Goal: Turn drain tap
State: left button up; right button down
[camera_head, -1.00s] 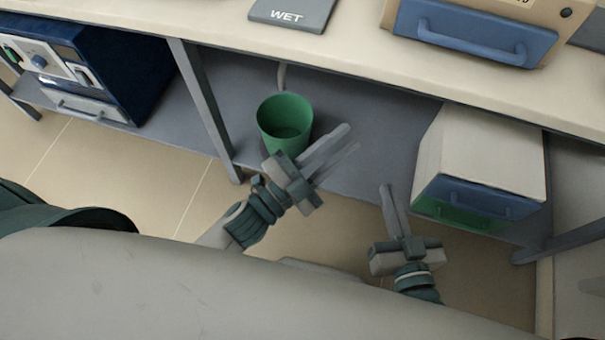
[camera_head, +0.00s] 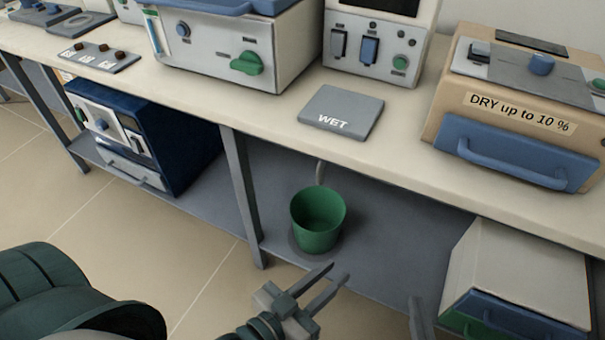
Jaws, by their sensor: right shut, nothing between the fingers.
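A green lever-like knob (camera_head: 247,63) is on the front of a white-grey unit on the bench. A thin grey pipe (camera_head: 320,172) comes down from under the bench above a green bucket (camera_head: 318,220) on the lower shelf. I cannot tell for sure which part is the drain tap. My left gripper (camera_head: 336,273) is in front of and below the bucket, its two fingers apart with nothing between them. My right gripper (camera_head: 416,302) shows only its fingers at the bottom edge, shut and empty, left of a cream box; its body is out of the picture.
A grey plate marked WET (camera_head: 342,112) lies on the bench. A tan furnace labelled DRY up to 10 % (camera_head: 520,112) stands right of it. A bench leg (camera_head: 243,195) is left of the bucket. A cream box (camera_head: 520,265) and a dark blue furnace (camera_head: 185,145) are below.

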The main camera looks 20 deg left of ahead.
aim_at(248, 62)
jog(key=u, duration=1.55)
